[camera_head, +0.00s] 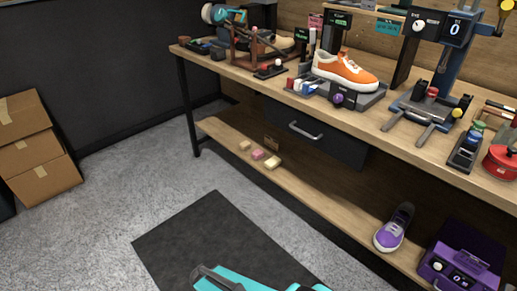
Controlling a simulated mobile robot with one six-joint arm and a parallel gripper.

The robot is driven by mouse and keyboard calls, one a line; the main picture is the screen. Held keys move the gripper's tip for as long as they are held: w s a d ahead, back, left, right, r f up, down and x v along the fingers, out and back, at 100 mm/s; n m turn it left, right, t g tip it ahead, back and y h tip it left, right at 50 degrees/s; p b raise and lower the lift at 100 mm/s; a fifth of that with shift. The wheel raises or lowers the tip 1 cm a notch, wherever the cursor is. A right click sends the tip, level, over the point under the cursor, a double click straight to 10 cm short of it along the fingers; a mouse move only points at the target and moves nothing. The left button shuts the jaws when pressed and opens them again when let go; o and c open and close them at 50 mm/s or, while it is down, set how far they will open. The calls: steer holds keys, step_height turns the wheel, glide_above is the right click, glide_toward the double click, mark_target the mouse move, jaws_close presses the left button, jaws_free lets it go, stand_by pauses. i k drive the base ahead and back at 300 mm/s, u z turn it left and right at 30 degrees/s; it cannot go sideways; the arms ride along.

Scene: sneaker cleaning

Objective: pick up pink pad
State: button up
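The pink pad (257,154) is a small block on the low wooden shelf under the workbench. It lies in a short row between a pale cream pad (245,146) on its left and a cream-yellow pad (272,162) on its right. A small brown block or tag stands just behind the row. A teal and dark part of my arm shows at the bottom edge, well short of the shelf. I cannot make out my gripper's fingers in this view. Nothing touches the pink pad.
The workbench (285,100) overhangs the shelf, with a dark drawer (310,135) to the right above the pads. A purple sneaker (394,228) and a purple box (462,262) stand farther right on the shelf. A dark mat (190,238) lies on the clear floor. Cardboard boxes (35,150) are stacked left.

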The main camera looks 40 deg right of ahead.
mark_target(257, 153)
steer(key=u, duration=0.05)
steer(key=i, duration=1.1)
steer(key=u, duration=0.5)
